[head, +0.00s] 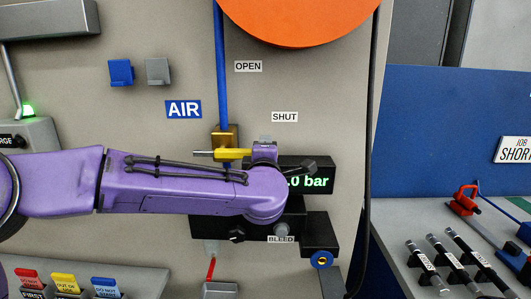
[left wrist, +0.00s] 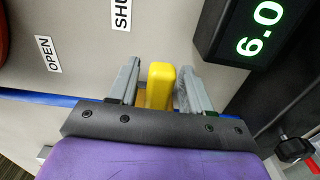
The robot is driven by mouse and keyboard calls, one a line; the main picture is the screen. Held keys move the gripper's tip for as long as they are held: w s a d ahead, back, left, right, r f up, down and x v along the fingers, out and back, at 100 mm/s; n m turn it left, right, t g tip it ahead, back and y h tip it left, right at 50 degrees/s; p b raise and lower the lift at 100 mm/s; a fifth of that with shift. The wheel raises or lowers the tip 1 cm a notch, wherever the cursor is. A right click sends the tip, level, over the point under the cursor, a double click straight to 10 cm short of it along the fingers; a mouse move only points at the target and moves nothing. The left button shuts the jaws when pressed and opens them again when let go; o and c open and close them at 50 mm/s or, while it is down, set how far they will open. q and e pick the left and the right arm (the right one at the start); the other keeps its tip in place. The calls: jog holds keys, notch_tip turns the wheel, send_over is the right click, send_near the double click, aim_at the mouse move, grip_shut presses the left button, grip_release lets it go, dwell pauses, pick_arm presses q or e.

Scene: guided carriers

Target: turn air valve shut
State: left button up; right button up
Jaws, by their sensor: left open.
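In the left wrist view the yellow handle (left wrist: 160,86) stands between the two grey fingers of my left gripper (left wrist: 160,78). The fingers are apart, with a narrow gap visible on each side of the handle. In the head view my purple wrist hides part of the area right of the valve. My right gripper is not in view.
A black pressure display (head: 318,177) is partly covered by my left wrist; it reads 6.0 in the left wrist view (left wrist: 258,28). A large orange disc (head: 300,18) is above. A black cable (head: 372,120) runs down the panel's right edge. Tools lie on the right bench (head: 395,215).

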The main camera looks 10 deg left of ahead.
pick_arm(q)
jog(key=b+v, duration=0.4)
jog(key=v, duration=0.6)
jog(key=shift+s, duration=0.1)
